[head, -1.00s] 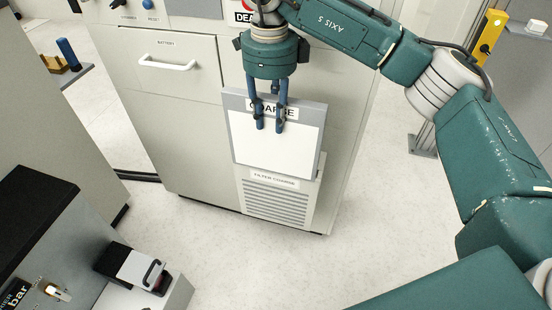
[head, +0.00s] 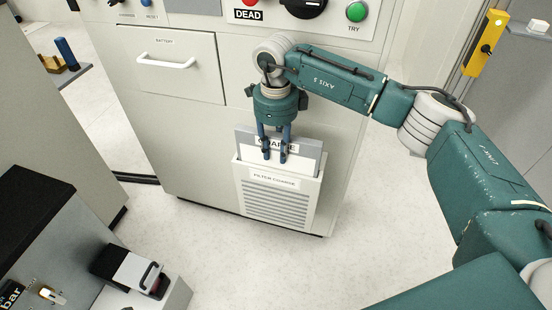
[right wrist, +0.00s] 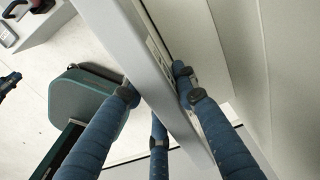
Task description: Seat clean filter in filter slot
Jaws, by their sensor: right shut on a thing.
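The clean filter (head: 311,147) is a flat grey-framed panel with a white face and a dark label partly hidden by my fingers. My right gripper (head: 275,158) is shut on its upper edge. The filter stands nearly upright, with its lower part hidden inside the filter slot (head: 275,200), a pale housing marked FILTER COARSE with louvres. Its top part sticks out above the housing's rim. In the right wrist view the filter (right wrist: 140,60) runs diagonally between the blue fingers. A blue tip at that view's left edge may be my left gripper; its state is not visible.
The slot is on the front of a pale cabinet (head: 190,115) with a battery drawer (head: 166,64) and a knob panel above. A dark-topped machine (head: 40,200) and a small box with a black handle (head: 138,270) stand at lower left. The floor in front is clear.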

